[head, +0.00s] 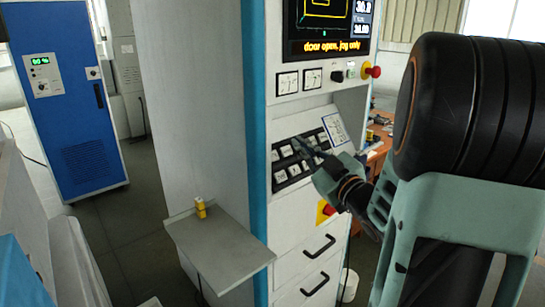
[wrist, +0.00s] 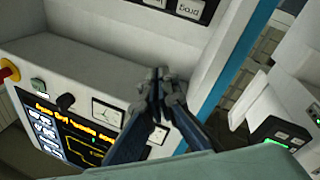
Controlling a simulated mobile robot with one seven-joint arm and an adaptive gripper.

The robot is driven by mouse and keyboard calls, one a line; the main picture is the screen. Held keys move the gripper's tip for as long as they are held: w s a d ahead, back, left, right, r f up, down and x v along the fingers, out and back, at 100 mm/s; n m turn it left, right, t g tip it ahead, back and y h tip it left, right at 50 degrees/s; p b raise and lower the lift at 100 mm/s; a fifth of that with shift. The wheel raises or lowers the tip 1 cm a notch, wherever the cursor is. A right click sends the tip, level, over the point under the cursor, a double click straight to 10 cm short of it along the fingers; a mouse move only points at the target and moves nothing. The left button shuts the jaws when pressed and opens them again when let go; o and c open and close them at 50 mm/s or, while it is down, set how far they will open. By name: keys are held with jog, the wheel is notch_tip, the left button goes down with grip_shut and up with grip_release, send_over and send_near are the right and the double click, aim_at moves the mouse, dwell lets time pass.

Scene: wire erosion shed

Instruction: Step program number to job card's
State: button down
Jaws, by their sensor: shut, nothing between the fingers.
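The machine's button panel (head: 286,172) is dark with several white keys, on a sloped console in the head view. Its edge with a labelled key (wrist: 188,9) shows at the top of the wrist view. A white card (head: 336,129) with print too small to read lies to the right of the keys. The screen (head: 330,22) reads "door open. jog only"; it shows rotated in the wrist view (wrist: 72,135). My gripper (head: 298,143) is shut and empty, in front of the keys; contact cannot be told. Its closed fingertips (wrist: 160,76) are mid-picture in the wrist view.
Two gauges (head: 300,80), a dark knob (head: 337,76) and a red emergency button (head: 373,71) sit above the console. A grey shelf (head: 222,255) with a small yellow item (head: 200,207) juts out at left. A blue cabinet (head: 62,120) stands behind open floor.

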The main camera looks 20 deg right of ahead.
jog(key=shift+f, duration=0.1)
jog(key=shift+w+a+f+b, duration=0.4)
jog(key=shift+w+f+b, duration=0.35)
jog(key=shift+w, duration=0.4)
jog(key=shift+w+a+f+b, duration=0.5)
jog(key=shift+w+f, duration=0.4)
jog(key=shift+w, duration=0.2)
jog(key=shift+w+a+f+b, duration=0.35)
jog(key=shift+w+f+b, duration=0.4)
jog(key=shift+w, duration=0.4)
jog(key=shift+f, duration=0.1)
jog(key=shift+f, duration=0.1)
jog(key=shift+w+a+f+b, duration=0.15)
jog(key=shift+w+b, duration=0.15)
jog(key=shift+b, duration=0.2)
